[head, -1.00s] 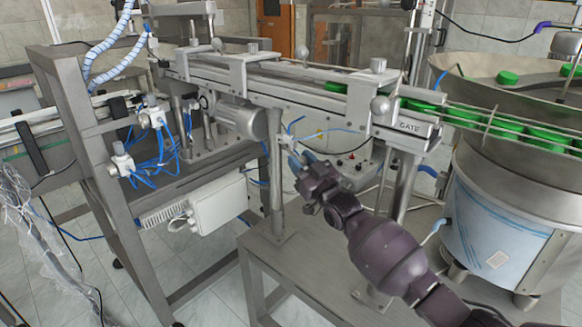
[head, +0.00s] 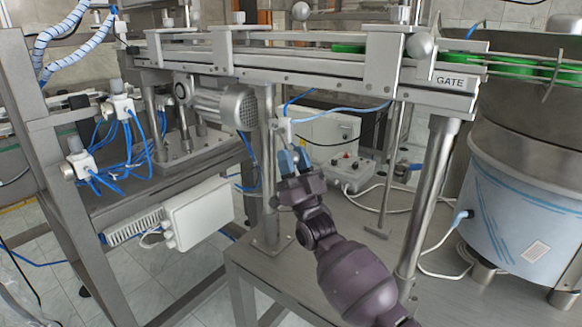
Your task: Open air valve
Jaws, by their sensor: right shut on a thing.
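The air valve (head: 284,131) is a small pale fitting beside the conveyor's metal post, below the rail, with thin blue air tubes running from its top. My right gripper (head: 288,158), with blue fingers, reaches up to it from below and is shut on its lower part. The fingers cover that part, so I cannot tell the valve's handle position. My left gripper is not in view.
The conveyor rail (head: 300,70) with green caps (head: 512,66) runs above my right gripper. The metal post (head: 267,190) stands close on its left. A control box (head: 350,172) lies behind on the table. A steel feeder bowl (head: 530,120) stands at right.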

